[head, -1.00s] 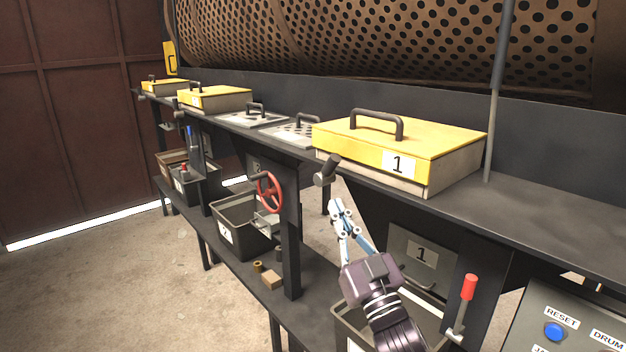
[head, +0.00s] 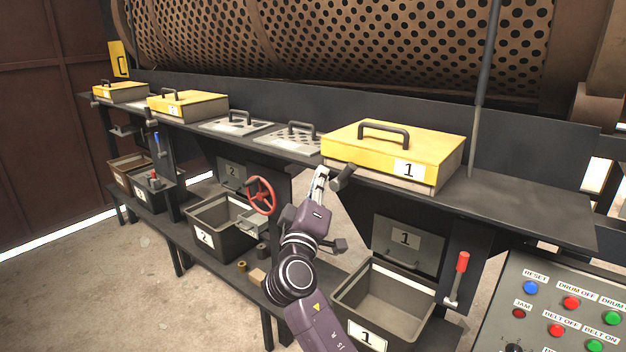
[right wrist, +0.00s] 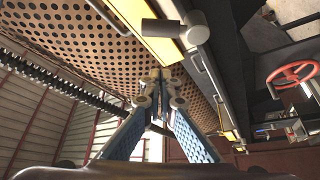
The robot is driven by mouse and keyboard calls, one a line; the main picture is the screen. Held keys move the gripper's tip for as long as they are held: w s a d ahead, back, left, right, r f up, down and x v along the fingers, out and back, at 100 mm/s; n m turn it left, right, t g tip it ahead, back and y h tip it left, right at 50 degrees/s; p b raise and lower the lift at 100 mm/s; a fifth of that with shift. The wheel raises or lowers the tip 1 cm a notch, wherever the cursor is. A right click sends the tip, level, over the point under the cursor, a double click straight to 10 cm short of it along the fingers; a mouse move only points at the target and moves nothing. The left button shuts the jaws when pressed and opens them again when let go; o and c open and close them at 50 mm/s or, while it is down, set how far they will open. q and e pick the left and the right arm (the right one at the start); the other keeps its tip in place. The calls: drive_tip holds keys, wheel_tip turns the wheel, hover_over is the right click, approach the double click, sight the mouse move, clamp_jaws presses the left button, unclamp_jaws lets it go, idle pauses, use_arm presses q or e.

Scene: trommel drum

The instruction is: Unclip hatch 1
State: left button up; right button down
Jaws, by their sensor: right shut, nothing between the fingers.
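Hatch 1 (head: 395,152) is a yellow lid with a dark handle and a "1" label, lying flat on the bench. Its clip, a dark cylindrical knob (head: 343,178), sticks out at the front left corner below the lid; the knob also shows in the right wrist view (right wrist: 163,27). My right gripper (head: 320,180) is just left of the knob in the head view, shut and empty. In the right wrist view its fingertips (right wrist: 160,80) meet below the knob, with a gap in the picture; I cannot tell whether they touch it. My left gripper is not in view.
A red handwheel (head: 261,195) is left of my right arm. Bin 1 (head: 350,300) stands below the hatch, near a red-handled lever (head: 460,270). A control panel (head: 560,310) is at the lower right. Perforated plates (head: 290,138) and other yellow hatches line the bench leftward.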

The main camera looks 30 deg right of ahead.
sight(346, 175)
drive_tip(key=r+p+x, duration=0.1)
drive_tip(key=p+x, duration=0.1)
drive_tip(key=x, duration=0.4)
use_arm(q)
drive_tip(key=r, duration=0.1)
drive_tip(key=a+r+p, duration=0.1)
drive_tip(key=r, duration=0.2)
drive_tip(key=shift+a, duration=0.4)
use_arm(e)
drive_tip(key=s+f, duration=0.1)
drive_tip(key=s+d+f, duration=0.1)
drive_tip(key=s+f, duration=0.1)
drive_tip(key=shift+d+f, duration=0.15)
drive_tip(key=shift+f, duration=0.1)
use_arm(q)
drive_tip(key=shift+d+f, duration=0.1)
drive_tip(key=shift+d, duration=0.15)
